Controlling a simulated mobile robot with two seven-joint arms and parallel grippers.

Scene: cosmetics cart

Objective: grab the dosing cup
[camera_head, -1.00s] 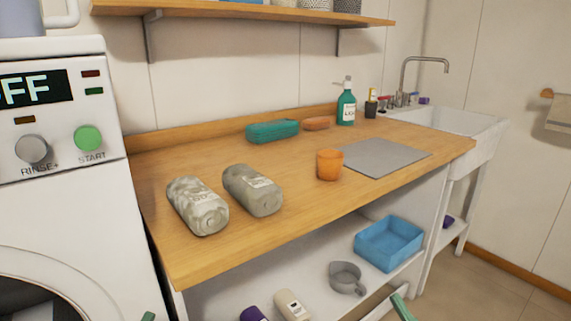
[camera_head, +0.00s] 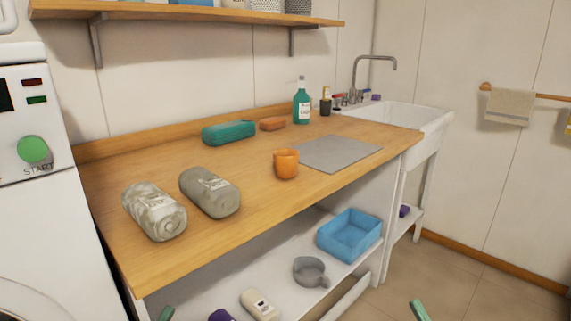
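An orange cup (camera_head: 286,164) stands upright on the wooden counter, left of a grey mat. A grey cup with a handle (camera_head: 310,271) sits on the white lower shelf. I cannot tell for certain which of the two is the dosing cup. A green tip of my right gripper (camera_head: 419,310) shows at the bottom right, over the floor. Both are apart from the cups, and the rest of each gripper is out of frame.
Two grey wrapped bundles (camera_head: 154,212) lie on the counter's left part. A teal case (camera_head: 229,132), an orange bar (camera_head: 272,124) and a green bottle (camera_head: 302,106) are at the back. A blue bin (camera_head: 349,235) and bottles (camera_head: 259,305) are on the lower shelf. The floor at right is clear.

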